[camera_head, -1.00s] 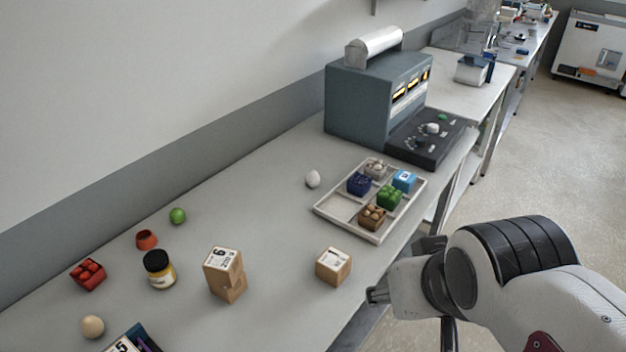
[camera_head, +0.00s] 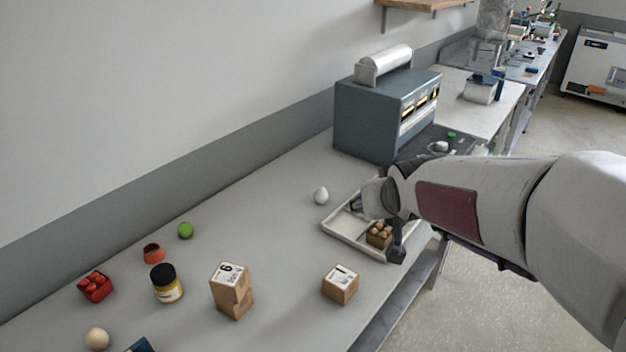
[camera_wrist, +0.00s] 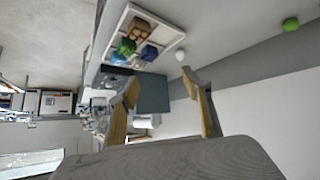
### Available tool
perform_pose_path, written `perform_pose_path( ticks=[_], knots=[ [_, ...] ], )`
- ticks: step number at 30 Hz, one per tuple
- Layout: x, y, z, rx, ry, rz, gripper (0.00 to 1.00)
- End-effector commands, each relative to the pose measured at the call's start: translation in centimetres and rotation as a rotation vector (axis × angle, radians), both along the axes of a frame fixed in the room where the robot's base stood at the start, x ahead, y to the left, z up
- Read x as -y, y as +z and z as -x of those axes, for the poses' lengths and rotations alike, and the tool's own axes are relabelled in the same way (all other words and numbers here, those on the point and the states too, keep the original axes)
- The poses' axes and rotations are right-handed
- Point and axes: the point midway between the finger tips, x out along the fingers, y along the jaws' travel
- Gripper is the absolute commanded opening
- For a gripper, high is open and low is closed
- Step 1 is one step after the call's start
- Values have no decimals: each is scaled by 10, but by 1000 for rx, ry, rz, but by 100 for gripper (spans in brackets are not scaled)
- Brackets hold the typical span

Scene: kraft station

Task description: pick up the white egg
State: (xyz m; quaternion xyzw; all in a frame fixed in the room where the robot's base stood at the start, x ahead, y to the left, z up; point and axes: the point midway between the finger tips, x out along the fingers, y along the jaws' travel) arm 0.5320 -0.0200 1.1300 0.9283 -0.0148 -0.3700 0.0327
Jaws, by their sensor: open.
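The white egg (camera_head: 321,195) stands on the grey bench, just left of the compartment tray (camera_head: 345,240) and in front of the grey machine. In the wrist view the egg (camera_wrist: 180,56) shows beyond the fingers, near the tray's edge and apart from them. My gripper (camera_head: 380,228) is over the tray, to the right of the egg, and hides much of the tray's contents. In the wrist view my gripper (camera_wrist: 168,92) is open, with nothing between its two fingers.
The grey machine (camera_head: 375,115) stands behind the tray. A brown carton (camera_head: 341,284), a taller carton (camera_head: 232,290), a black-lidded jar (camera_head: 167,284), a green ball (camera_head: 185,230), a red punnet (camera_head: 96,287) and a cream ball (camera_head: 97,339) are at left and front. Bench left of the egg is clear.

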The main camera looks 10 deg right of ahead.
Motion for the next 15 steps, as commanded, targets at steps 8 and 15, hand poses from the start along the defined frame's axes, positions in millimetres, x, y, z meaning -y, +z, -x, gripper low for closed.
perform_pose_path(
  ticks=[8,15],
  knots=[
    [-2,-19,-63,68,26,1,49],
    [-6,-41,-112,128,54,-5,49]
  ],
)
